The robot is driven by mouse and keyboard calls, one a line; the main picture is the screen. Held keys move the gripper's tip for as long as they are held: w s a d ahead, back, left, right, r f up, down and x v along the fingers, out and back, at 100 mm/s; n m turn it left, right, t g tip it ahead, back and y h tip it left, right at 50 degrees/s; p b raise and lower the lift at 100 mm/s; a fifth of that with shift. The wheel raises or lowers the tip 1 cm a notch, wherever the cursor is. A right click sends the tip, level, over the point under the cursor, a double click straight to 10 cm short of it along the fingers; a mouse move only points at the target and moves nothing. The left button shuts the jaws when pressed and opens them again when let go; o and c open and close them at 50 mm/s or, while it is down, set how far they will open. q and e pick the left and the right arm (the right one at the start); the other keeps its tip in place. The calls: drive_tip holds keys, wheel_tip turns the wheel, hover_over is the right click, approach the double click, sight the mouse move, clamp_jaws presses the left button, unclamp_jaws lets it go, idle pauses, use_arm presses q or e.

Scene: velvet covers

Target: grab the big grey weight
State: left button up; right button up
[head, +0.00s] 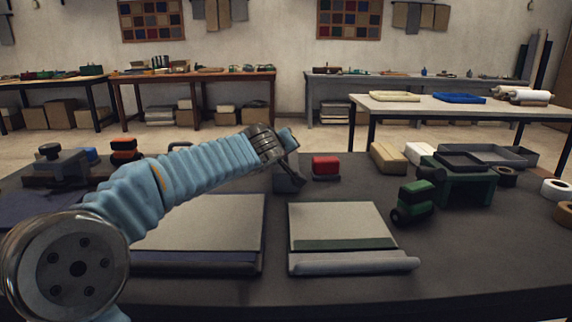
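My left arm comes in from the left and reaches across the table to the middle. Its gripper (289,178) is low over the table, just left of a red block (325,165). The fingers are dark and seen from behind, so I cannot tell whether they are open or hold something. A dark grey block with a round knob (49,152) stands at the far left of the table and may be the big grey weight. A dark curved handle (180,145) shows partly behind my arm; its body is hidden. My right gripper is not in view.
Two pale boards with cloth (340,222) lie in front, the left one (205,222) partly behind my arm. A green wheeled tool (413,202), a green stand (462,185), a dark tray (495,155), light blocks (388,157) and tape rolls (556,189) fill the right.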

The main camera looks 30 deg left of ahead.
use_arm(q)
drive_tip(key=shift+w+a+f, duration=0.15)
drive_tip(key=shift+w+f, duration=0.05)
drive_tip(key=shift+w, duration=0.25)
drive_tip(key=shift+c, duration=0.2)
clamp_jaws()
idle(0.9)
drive_tip(key=shift+r, duration=0.4)
